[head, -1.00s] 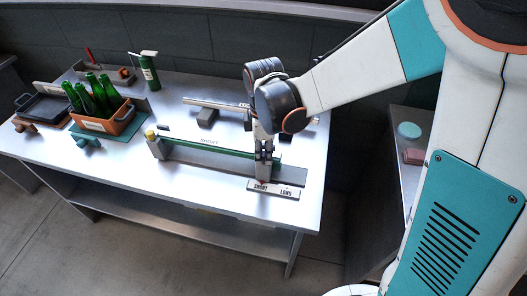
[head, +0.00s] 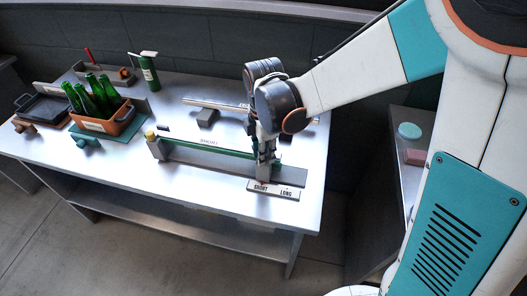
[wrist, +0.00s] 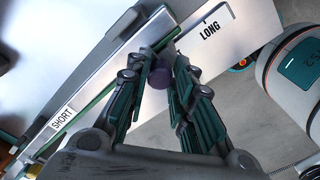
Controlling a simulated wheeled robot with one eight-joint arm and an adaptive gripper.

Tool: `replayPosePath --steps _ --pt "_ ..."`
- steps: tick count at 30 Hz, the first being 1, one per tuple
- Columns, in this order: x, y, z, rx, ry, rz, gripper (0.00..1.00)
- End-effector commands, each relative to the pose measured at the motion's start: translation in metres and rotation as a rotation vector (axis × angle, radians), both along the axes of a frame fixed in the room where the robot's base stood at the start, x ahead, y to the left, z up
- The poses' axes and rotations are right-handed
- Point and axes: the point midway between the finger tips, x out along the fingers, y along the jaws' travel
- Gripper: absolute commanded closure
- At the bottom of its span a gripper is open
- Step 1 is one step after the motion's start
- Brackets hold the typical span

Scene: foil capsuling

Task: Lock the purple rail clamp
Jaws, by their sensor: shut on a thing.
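The purple rail clamp (wrist: 160,76) shows as a small dark purple knob between my fingertips in the wrist view. My gripper (wrist: 159,66) is shut on it, with a finger on each side. In the head view my gripper (head: 265,160) points down at the right end of the green rail (head: 210,152). The clamp is hidden there by the fingers.
A crate of green bottles (head: 119,121) and a dark tray (head: 42,106) stand at the left of the steel table. A green bottle-like dispenser (head: 149,70) and a grey block with a rod (head: 206,117) are behind the rail.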

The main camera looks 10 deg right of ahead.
Motion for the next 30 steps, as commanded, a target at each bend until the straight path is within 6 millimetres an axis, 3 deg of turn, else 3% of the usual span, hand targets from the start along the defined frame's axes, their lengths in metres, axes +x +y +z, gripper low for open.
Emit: replayPosePath --steps 4,5,7,8,24,30 --pt "0.0003 0.0002 0.0001 0.000 -0.001 -0.001 1.00" --pt "0.0003 0.0002 0.0001 0.000 -0.001 -0.001 0.76" --pt "0.0003 0.0002 0.0001 0.000 -0.001 -0.001 0.60" --pt "0.0002 0.0002 0.0000 0.000 0.000 -0.001 0.58" --pt "0.0000 0.0000 0.0000 0.000 0.000 -0.007 0.58" --pt "0.0000 0.0000 0.0001 0.000 0.000 -0.106 0.58"
